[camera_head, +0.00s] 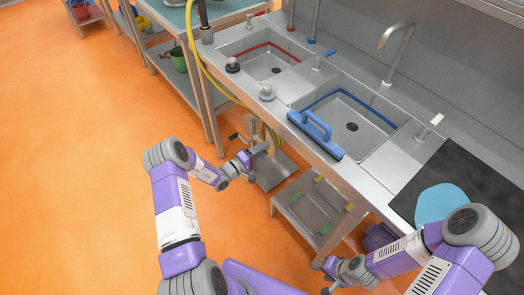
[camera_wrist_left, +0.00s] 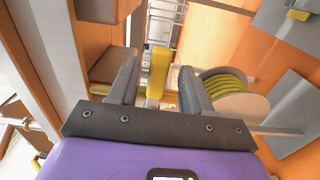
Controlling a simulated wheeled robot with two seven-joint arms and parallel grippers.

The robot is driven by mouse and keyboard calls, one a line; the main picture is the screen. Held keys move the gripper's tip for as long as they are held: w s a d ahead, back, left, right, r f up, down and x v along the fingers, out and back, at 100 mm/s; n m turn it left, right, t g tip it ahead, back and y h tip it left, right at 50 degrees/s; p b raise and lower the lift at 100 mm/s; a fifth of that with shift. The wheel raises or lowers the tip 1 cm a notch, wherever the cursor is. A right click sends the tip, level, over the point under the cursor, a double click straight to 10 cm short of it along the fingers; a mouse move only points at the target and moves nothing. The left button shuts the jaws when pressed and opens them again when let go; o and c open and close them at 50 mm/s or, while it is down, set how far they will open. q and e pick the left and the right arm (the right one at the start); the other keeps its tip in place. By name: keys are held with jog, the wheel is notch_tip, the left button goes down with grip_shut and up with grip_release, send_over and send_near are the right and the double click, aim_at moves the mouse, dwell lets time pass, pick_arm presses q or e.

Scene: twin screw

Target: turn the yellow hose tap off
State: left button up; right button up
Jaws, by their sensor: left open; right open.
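In the left wrist view a yellow bar-shaped piece (camera_wrist_left: 159,68), which looks like the handle of the yellow hose tap, stands upright between my left fingers. My left gripper (camera_wrist_left: 150,85) is open around it, with a gap on each side. In the head view my left gripper (camera_head: 262,151) is low at the front edge of the sink bench; I cannot make out the tap there. The yellow hose (camera_head: 197,58) hangs down past the bench, and its coil shows on a pale reel in the wrist view (camera_wrist_left: 228,84). My right gripper (camera_head: 326,277) is at the lower right, away from the tap.
The steel sink bench (camera_head: 292,87) holds two basins, and a blue-handled tool (camera_head: 315,133) lies at its front edge. A lower shelf (camera_head: 312,207) is under the bench. A light-blue disc (camera_head: 441,203) lies on the dark mat. The orange floor at left is clear.

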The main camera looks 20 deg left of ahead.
pick_arm(q)
jog(key=p+v, duration=0.1)
jog(key=v, duration=0.6)
jog(key=shift+s+p, duration=0.3)
jog(key=shift+p, duration=0.05)
jog(key=s+d+f+m+g+h, duration=0.2)
jog(key=s+d+g, duration=0.4)
jog(key=d, duration=0.2)
jog(key=s+d+f+m+g+h, duration=0.25)
jog(key=s+d+g, duration=0.35)
jog(key=d, duration=0.3)
jog(key=s+d+f+m+g+y+p, duration=0.1)
jog(key=s+d+m+g+y+p, duration=0.1)
jog(key=s+m+y, duration=0.3)
jog(key=shift+s+d+f+g+y, duration=0.25)
jog(key=shift+s+d+g+y, duration=0.45)
jog(key=shift+s+y, duration=1.9)
